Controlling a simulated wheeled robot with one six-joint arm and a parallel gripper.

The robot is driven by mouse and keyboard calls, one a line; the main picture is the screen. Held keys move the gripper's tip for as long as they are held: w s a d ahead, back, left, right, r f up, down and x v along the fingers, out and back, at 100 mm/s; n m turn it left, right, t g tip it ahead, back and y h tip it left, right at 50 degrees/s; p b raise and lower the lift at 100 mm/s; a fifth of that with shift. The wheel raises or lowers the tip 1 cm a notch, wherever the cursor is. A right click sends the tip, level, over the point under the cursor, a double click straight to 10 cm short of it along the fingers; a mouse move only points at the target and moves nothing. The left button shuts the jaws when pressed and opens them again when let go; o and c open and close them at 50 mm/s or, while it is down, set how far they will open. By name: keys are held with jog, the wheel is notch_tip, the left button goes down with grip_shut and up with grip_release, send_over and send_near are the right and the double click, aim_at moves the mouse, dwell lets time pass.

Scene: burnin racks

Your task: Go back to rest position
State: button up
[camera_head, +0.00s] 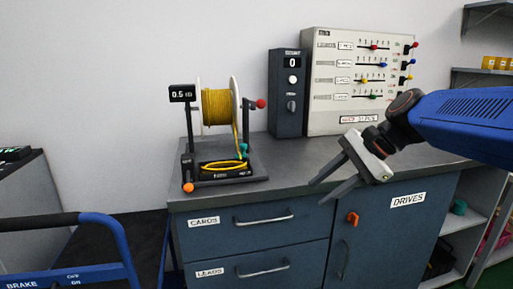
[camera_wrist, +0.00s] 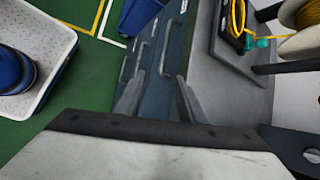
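My gripper (camera_head: 326,183) is at the end of my blue arm, which enters from the right in the head view. It hangs in the air in front of the workbench's front edge, above the cabinet marked DRIVES. Its two fingers are apart with nothing between them. In the wrist view the fingers (camera_wrist: 158,95) show apart and empty, with the drawer fronts beyond them.
The workbench (camera_head: 300,163) carries a yellow cable spool (camera_head: 217,107), a dark box reading 0 (camera_head: 288,92) and a slider panel (camera_head: 362,85). A blue cart handle (camera_head: 75,222) stands at lower left. A white tray (camera_wrist: 62,45) holds a blue object.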

jog(key=s+d+f+n+t+h, duration=0.1)
jog(key=s+d+f+n+h, duration=0.2)
jog(key=s+d+f+n, duration=0.3)
jog(key=s+d+f+n+t+h, duration=0.1)
jog(key=s+d+f+n+h, duration=0.3)
jog(key=s+f, duration=0.7)
jog(key=s+d+n, duration=0.1)
jog(key=n, duration=0.1)
jog(key=shift+d+n+h, duration=0.3)
jog(key=shift+d+n, duration=0.1)
dwell(1.4)
